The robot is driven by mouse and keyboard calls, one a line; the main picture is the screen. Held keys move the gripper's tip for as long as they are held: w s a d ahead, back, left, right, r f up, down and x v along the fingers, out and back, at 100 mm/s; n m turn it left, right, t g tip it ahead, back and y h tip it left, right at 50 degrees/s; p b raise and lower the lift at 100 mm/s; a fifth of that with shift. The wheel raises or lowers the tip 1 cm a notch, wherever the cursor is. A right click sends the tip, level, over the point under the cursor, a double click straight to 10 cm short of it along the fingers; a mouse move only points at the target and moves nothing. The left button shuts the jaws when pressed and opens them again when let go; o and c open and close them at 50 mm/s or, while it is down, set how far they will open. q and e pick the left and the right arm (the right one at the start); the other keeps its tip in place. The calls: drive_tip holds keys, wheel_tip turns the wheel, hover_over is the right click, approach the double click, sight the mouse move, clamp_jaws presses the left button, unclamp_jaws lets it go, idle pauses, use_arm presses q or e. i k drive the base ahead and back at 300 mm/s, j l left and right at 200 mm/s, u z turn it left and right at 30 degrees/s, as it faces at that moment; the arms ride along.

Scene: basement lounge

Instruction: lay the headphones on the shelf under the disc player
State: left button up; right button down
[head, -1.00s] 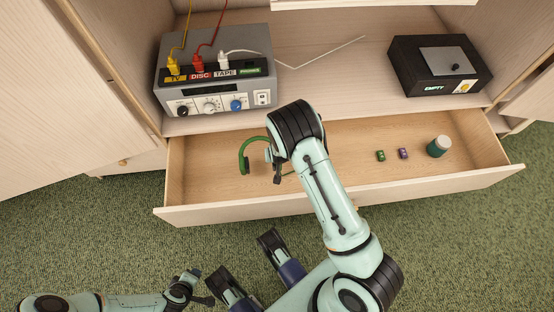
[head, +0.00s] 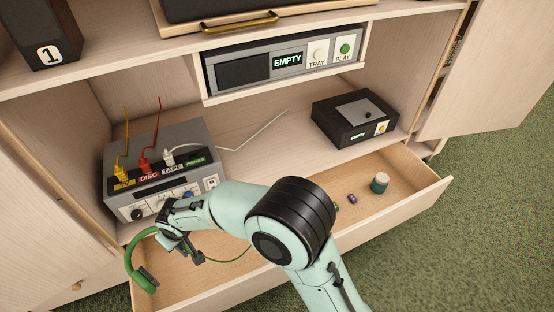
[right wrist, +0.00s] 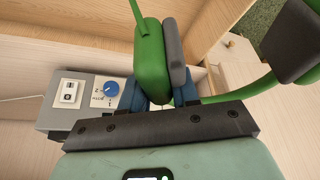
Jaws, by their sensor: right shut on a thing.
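The green headphones (head: 131,262) with grey pads hang from my right gripper (head: 178,240), near the left end of the open drawer in the head view. In the right wrist view, one green ear cup (right wrist: 150,62) sits between the blue fingers of my right gripper (right wrist: 158,92), which is shut on it. A thin green cable (head: 236,257) trails right over the drawer. The disc player (head: 242,72), showing EMPTY, is in the upper bay. The shelf (head: 262,145) lies below it, with bare wood in the middle. My left gripper is not in view.
A grey switch box (head: 185,134) with yellow, red and white plugs stands on the shelf's left. A black box (head: 333,128) is at its right. The open drawer (head: 405,195) holds small items and a jar (head: 379,183). A white cable (head: 255,135) crosses the shelf.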

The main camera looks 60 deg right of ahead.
sight(282, 149)
drive_tip(key=k+l+u, duration=0.15)
drive_tip(key=l, duration=0.4)
drive_tip(key=k+l+u, duration=0.2)
drive_tip(key=l, duration=0.35)
drive_tip(key=k+l+u, duration=0.15)
drive_tip(key=k+l, duration=0.25)
drive_tip(key=k+l+u, duration=0.15)
drive_tip(key=k+l, duration=0.15)
drive_tip(key=l, duration=0.25)
